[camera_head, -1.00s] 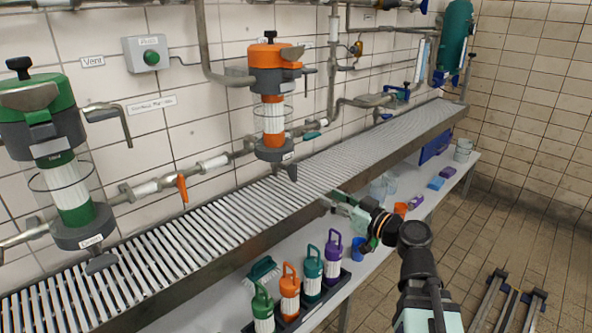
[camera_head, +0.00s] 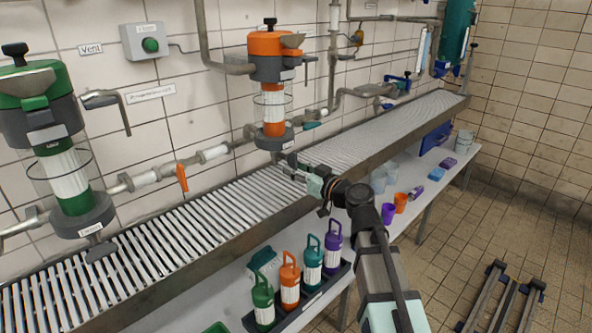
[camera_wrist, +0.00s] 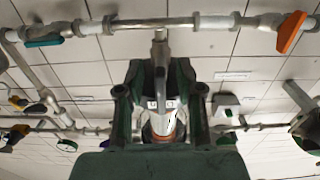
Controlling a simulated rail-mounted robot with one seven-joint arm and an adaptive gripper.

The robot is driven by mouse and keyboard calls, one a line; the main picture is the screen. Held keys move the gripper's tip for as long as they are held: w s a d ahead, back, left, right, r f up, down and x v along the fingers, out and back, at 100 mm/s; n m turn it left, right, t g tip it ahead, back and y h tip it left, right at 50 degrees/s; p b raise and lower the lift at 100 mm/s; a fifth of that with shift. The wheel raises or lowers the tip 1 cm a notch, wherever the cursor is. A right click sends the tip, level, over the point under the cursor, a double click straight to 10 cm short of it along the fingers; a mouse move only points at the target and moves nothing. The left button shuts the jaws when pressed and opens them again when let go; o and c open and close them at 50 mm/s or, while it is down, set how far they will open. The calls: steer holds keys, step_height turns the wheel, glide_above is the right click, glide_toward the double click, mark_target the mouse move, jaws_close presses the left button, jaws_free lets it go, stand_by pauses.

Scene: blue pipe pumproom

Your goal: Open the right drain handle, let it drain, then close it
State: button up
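The right drain handle (camera_head: 281,158) is a small dark grey lever under the base of the orange filter housing (camera_head: 272,58). In the wrist view the grey drain handle (camera_wrist: 160,62) shows between my fingers, with the filter body beyond. My gripper (camera_head: 292,166) is just right of and below the handle, above the grating; it also shows in the wrist view (camera_wrist: 160,98). Its two dark green fingers are spread wide, one on each side of the handle. I cannot tell whether either finger touches it. No draining liquid is visible.
A green filter housing (camera_head: 44,105) with its own drain handle (camera_head: 100,250) stands to the left. The slatted drain trough (camera_head: 180,218) runs beneath both. A pipe with an orange valve lever (camera_head: 182,177) runs along the wall. Bottles (camera_head: 311,260) and cups stand on the lower shelf.

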mark_target(291, 164)
jaws_close()
steer(key=shift+s+m, duration=0.1)
steer(key=shift+m, duration=0.3)
steer(key=shift+s+a+m, duration=0.1)
steer(key=shift+a+m, duration=0.1)
steer(key=shift+m, duration=0.8)
steer(key=m+p, duration=0.2)
steer(key=m, duration=0.3)
steer(key=r+m+p, duration=0.1)
steer(key=m+p, duration=0.1)
steer(key=m, duration=0.3)
steer(key=s+a+r+m+p, duration=0.1)
steer(key=m+p, duration=0.1)
steer(key=m, duration=0.3)
steer(key=shift+r, duration=0.15)
steer(key=shift+m, duration=0.3)
